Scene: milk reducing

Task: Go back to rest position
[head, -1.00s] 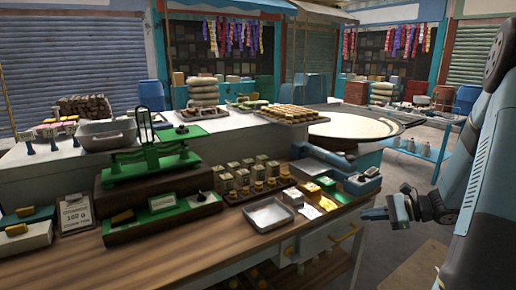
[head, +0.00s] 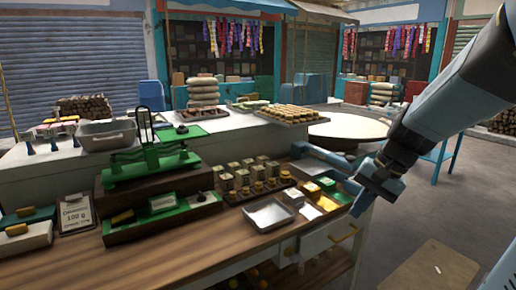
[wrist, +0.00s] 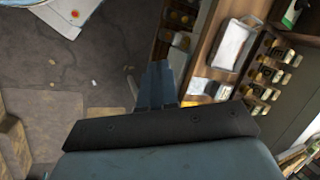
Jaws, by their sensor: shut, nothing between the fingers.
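My gripper (head: 361,203) hangs at the right end of the wooden counter (head: 190,252) in the head view, with its fingers pointing down. It is shut and empty. In the wrist view the closed fingers (wrist: 163,84) show above the dark gripper body, over the floor beside the counter's edge. No object touches the fingers in either view.
A metal tray (head: 268,214) lies on the counter near its right end. A green balance scale (head: 150,160) and rows of small weights (head: 245,178) stand further left. A wide round pan (head: 345,126) is behind my arm.

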